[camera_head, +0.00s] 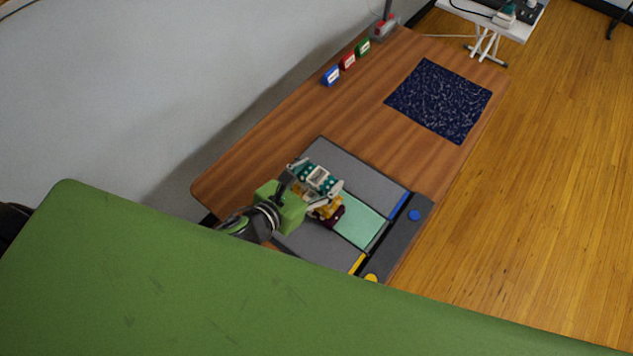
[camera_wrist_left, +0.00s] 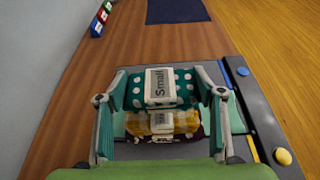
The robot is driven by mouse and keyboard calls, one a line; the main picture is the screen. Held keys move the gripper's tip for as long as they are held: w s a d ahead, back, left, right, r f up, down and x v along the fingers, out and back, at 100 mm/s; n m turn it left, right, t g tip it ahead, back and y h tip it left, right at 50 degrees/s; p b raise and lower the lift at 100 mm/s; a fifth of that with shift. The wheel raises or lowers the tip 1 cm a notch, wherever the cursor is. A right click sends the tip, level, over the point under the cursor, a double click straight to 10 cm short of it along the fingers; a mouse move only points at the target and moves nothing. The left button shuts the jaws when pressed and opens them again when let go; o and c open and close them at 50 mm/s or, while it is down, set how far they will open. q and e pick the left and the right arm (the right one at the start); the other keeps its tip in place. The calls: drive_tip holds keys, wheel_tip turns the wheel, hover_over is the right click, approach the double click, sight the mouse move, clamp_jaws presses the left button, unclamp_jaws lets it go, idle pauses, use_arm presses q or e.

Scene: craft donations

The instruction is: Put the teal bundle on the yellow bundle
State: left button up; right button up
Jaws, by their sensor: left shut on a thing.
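The teal bundle (camera_head: 317,178) has white dots and a white label reading "Small". My left gripper (camera_head: 315,177) is shut on it, with one finger at each end; the bundle also shows in the left wrist view (camera_wrist_left: 135,92). The yellow bundle (camera_head: 327,206) is checked and has a pale band. It lies on top of a dark maroon dotted bundle (camera_head: 335,217), over the light green panel (camera_head: 362,221). In the left wrist view the yellow bundle (camera_wrist_left: 184,122) shows just below the teal one. I cannot tell whether they touch. My right gripper is out of view.
Grey panels (camera_head: 351,172) flank the green one. A dark strip with a blue button (camera_head: 414,215) and a yellow button (camera_head: 371,278) runs along the right. Blue, red and green blocks (camera_head: 348,62) and a navy patterned mat (camera_head: 440,100) are farther back. Bare wood lies between.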

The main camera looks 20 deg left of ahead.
sight(311, 189)
use_arm(q)
drive_tip(key=shift+a+f, duration=0.2)
drive_tip(key=shift+f, duration=1.05)
drive_tip(key=shift+d+f, duration=0.1)
drive_tip(key=shift+f, duration=0.3)
drive_tip(key=shift+f, duration=0.1)
drive_tip(key=o, duration=1.1)
drive_tip(key=b+v, duration=0.1)
drive_tip(key=v, duration=0.5)
drive_tip(key=shift+s, duration=0.3)
drive_tip(key=shift+s+a+r, duration=0.3)
drive_tip(key=shift+s+r, duration=0.1)
drive_tip(key=shift+r, duration=0.05)
